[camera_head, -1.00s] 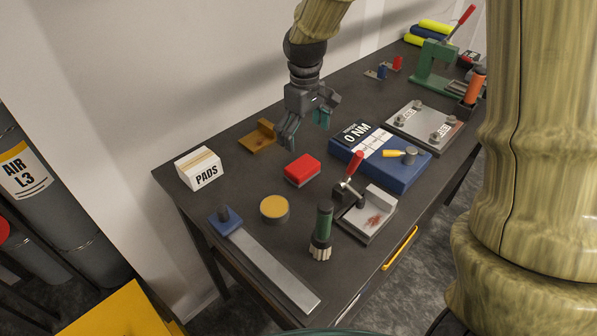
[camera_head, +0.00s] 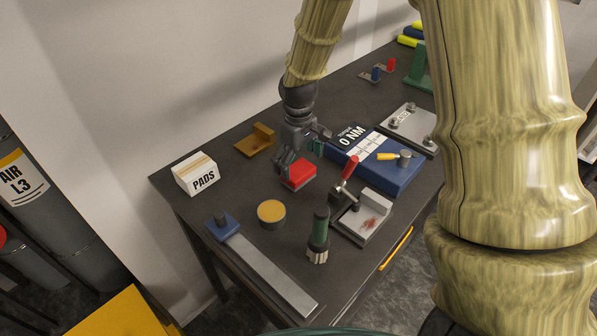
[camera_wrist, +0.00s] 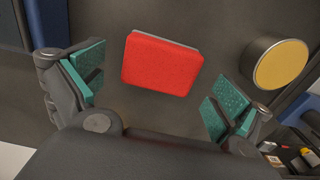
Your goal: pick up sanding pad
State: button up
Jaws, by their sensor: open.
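The sanding pad is most likely the red-topped block with a grey base (camera_head: 298,175), lying flat on the dark bench; no label on it names it. My gripper (camera_head: 301,158) is over the back of this block in the head view. In the wrist view the red block (camera_wrist: 161,64) lies between and a little beyond the two teal-padded fingers of my gripper (camera_wrist: 155,92). The fingers are spread wide and hold nothing. A gap shows on both sides of the block.
A round tan-topped puck (camera_head: 271,213) lies front left of the block, and a white PADS box (camera_head: 195,174) farther left. A brown bracket (camera_head: 255,142) is behind. A blue torque unit (camera_head: 385,176) and a red-handled clamp (camera_head: 346,184) stand close on the right.

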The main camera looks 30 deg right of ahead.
aim_at(299, 169)
jog(key=shift+f+p, duration=0.45)
jog(key=shift+f, duration=1.25)
jog(key=c, duration=0.9)
